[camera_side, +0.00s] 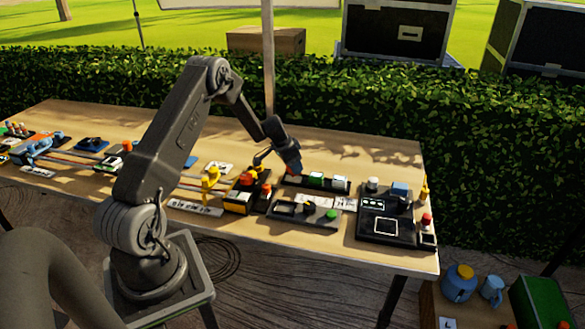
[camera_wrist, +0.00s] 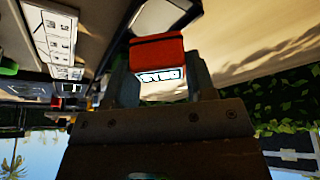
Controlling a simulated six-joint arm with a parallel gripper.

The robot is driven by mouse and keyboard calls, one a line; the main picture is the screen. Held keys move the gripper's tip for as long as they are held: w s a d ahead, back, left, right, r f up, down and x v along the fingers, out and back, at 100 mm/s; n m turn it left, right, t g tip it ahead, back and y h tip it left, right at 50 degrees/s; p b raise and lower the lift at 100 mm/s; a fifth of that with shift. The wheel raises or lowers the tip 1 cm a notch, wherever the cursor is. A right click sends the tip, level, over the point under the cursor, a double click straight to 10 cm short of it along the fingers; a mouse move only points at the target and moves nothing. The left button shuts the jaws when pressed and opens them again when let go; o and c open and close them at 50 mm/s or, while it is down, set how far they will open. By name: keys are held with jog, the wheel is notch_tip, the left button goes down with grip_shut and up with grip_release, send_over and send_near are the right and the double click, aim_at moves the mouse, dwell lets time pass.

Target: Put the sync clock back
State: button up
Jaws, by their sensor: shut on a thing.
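The sync clock (camera_wrist: 158,50) is a small block with a red face and a pale lettered label, and it fills the space between my fingers in the wrist view. In the side view my gripper (camera_side: 292,167) points down, shut on it, over the left end of a dark rack (camera_side: 333,191). Only a trace of red shows at my fingertips there. The rack bears small blocks, among them a green-and-white one (camera_side: 316,179). I cannot tell whether the clock touches the rack. Its lower part and any slot under it are hidden.
Printed cards (camera_side: 345,203) lie in front of the rack. A grey panel with a green knob (camera_side: 331,215) and a dark console (camera_side: 387,226) stand near the front. A block with orange knobs (camera_side: 238,201) and a yellow object (camera_side: 210,183) stand left. The back of the table is mostly clear.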

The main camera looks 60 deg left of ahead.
jog(key=shift+f, duration=0.7)
jog(key=shift+f, duration=0.3)
jog(key=o, duration=1)
jog(key=shift+r, duration=0.15)
